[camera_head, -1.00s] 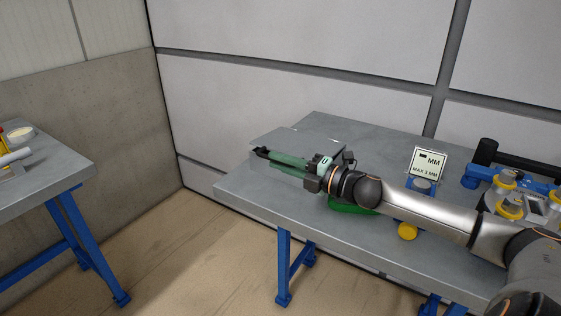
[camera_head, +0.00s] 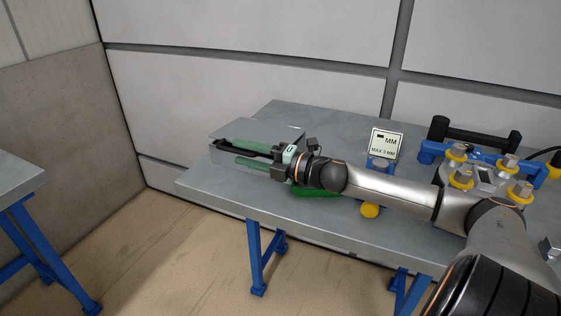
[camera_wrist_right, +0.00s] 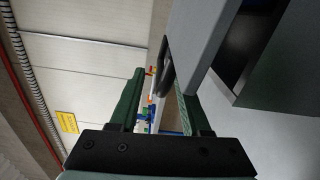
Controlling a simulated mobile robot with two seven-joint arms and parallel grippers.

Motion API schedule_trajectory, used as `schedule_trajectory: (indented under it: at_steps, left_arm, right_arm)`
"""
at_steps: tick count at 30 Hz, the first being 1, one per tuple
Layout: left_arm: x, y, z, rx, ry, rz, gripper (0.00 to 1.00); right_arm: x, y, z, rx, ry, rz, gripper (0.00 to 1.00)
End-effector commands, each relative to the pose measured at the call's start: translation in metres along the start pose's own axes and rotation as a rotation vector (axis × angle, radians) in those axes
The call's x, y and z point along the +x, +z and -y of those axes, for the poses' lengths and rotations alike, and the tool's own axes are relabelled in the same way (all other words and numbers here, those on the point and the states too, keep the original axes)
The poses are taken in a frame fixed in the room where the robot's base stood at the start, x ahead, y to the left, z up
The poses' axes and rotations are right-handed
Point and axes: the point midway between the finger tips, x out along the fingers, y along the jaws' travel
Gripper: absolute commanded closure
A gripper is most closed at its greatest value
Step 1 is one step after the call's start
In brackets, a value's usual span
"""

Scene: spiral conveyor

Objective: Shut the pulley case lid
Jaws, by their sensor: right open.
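The grey pulley case (camera_head: 228,128) sits at the far left end of the workbench, partly hidden behind my right gripper. In the right wrist view a flat grey panel (camera_wrist_right: 200,25), seemingly its lid, carries a black handle (camera_wrist_right: 166,70). A dark gap (camera_wrist_right: 252,42) shows to the right of the panel, so the lid looks open. My right gripper (camera_head: 230,151) has its two green fingers apart, pointing left along the front of the case. In the right wrist view the handle lies between the open fingers (camera_wrist_right: 159,76), with no clear contact. My left gripper is out of view.
A green object (camera_head: 316,191) lies beneath my right wrist. A small sign (camera_head: 385,143) and a yellow knob (camera_head: 370,211) are behind and below my forearm. Blue fixtures with yellow rings (camera_head: 461,179) stand at right. Another bench (camera_head: 18,180) is at far left.

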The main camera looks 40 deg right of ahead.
Motion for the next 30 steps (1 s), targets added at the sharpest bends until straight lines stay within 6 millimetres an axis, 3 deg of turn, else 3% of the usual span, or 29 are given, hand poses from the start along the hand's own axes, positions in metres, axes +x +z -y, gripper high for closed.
schedule_trajectory:
  at_steps: [17, 30]
  left_arm:
    - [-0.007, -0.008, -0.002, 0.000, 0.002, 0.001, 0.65]
    - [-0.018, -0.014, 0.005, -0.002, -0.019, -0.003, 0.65]
  right_arm:
    - [-0.045, -0.001, -0.001, 0.003, -0.003, -0.002, 0.53]
    - [-0.095, 0.000, -0.002, 0.002, -0.002, 0.000, 0.53]
